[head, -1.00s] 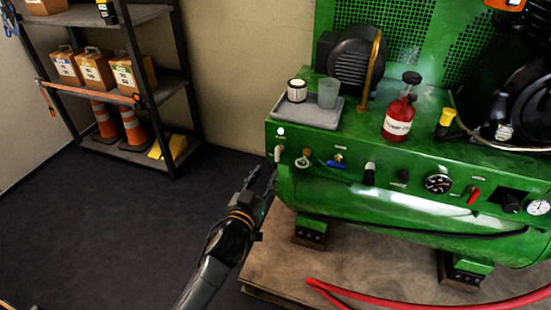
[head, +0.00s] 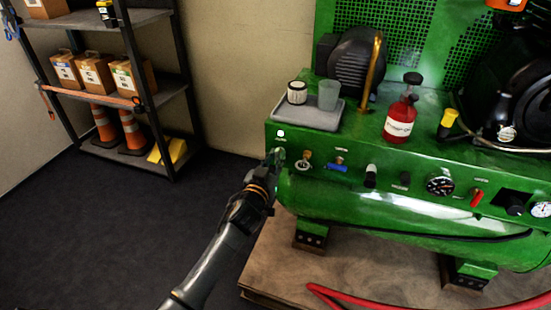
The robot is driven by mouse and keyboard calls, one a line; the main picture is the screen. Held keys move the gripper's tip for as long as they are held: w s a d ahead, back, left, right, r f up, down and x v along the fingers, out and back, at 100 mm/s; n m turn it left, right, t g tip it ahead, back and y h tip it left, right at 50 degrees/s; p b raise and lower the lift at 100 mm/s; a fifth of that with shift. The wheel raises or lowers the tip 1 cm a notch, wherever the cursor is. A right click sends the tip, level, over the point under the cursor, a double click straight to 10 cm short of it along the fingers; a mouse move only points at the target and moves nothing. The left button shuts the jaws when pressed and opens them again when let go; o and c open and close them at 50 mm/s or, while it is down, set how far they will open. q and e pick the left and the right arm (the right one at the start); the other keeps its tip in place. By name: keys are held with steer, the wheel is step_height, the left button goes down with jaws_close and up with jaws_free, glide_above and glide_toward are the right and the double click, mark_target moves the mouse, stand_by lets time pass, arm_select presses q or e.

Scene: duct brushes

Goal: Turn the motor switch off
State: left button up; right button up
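The green compressor (head: 330,205) has a front panel with a row of controls. At its left end a lit white lamp (head: 281,133) sits above a small label. The pale switch lever below that label is now covered by my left gripper (head: 275,160). The fingers of my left gripper are at the panel's left edge, over the lever's place. I cannot tell whether they touch the lever or how far apart they are. My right gripper is not in view.
Close to the right of my gripper are a brass valve (head: 304,160), a blue-handled valve (head: 337,167) and a black knob (head: 371,176). A grey tray (head: 310,117) with two containers and a red bottle (head: 400,117) stand above. A shelf (head: 150,95) stands left; the floor between is clear.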

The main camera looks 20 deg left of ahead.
arm_select(q)
jaws_close()
steer(key=shift+m, duration=0.3)
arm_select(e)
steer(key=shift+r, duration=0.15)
arm_select(q)
steer(key=m+p, duration=0.1)
steer(key=m, duration=0.3)
steer(key=shift+d+m, duration=0.1)
steer(key=shift+m, duration=0.2)
steer(key=shift+m+p, duration=0.35)
steer(key=shift+m, duration=0.15)
steer(key=m, duration=1.1)
steer(key=shift+d+f+m+p, duration=0.15)
steer(key=shift+f+m+p, duration=0.15)
steer(key=shift+p, duration=0.05)
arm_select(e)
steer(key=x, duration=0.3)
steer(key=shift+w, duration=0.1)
